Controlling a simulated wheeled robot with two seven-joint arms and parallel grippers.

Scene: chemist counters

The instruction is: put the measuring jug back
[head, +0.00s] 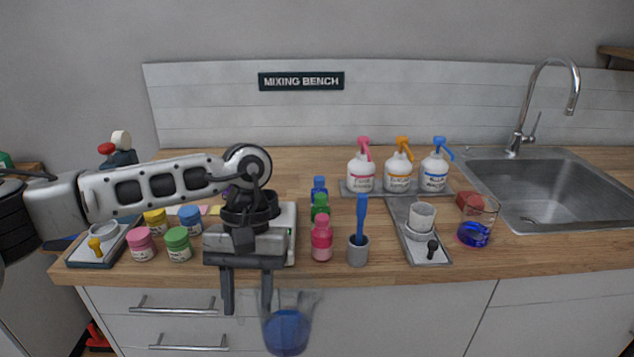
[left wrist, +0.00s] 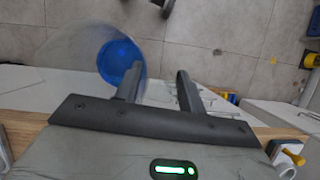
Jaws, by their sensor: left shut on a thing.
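A clear measuring jug (head: 287,328) with blue liquid in the bottom hangs at my left gripper (head: 248,292), in front of the bench's front edge and below its top. My left gripper points down and is shut on the jug, apparently by its handle, which is too clear to make out. The jug's body is right of the fingers in the head view. In the left wrist view the jug (left wrist: 120,62) is left of the fingers (left wrist: 158,90), with floor beyond. My right gripper is out of view.
On the wooden bench (head: 300,165) are several paint jars (head: 178,244), small bottles (head: 321,238), a grey cup with a blue tool (head: 358,248), pump bottles (head: 398,174), a mortar tray (head: 425,249) and a glass beaker of blue liquid (head: 474,232). A sink (head: 550,192) lies right.

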